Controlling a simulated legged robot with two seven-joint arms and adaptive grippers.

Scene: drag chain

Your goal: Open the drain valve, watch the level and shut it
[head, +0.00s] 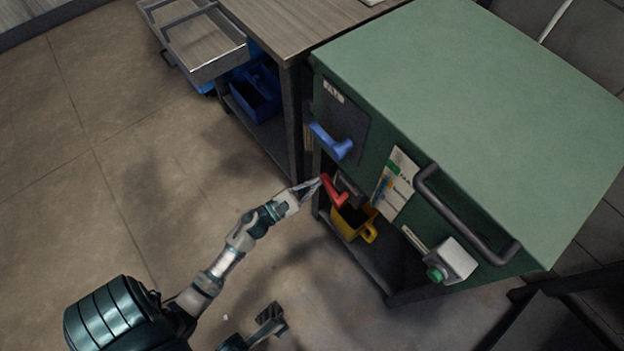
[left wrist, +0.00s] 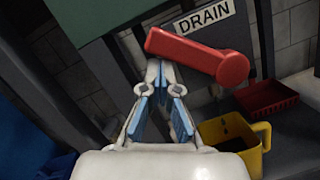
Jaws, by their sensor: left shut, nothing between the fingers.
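The red drain valve lever (head: 334,190) is on the front of the green cabinet (head: 470,80). In the left wrist view the lever (left wrist: 198,55) slants down to the right under a DRAIN label (left wrist: 204,17). My left gripper (head: 316,184) is shut and empty at the lever's left end; I cannot tell whether it touches. Its fingertips (left wrist: 158,72) meet just below that end in the wrist view. A yellow jug (head: 352,222) stands below the lever and shows dark inside in the wrist view (left wrist: 235,140). My right gripper (head: 270,317) is low in the head view, its fingers unclear.
A blue handle (head: 332,141) sits above the lever. A coloured card (head: 396,184), a dark bar handle (head: 465,215) and a box with a green button (head: 448,262) are to the right. A red tray (left wrist: 268,94) lies behind the jug. Open floor (head: 120,190) is at left.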

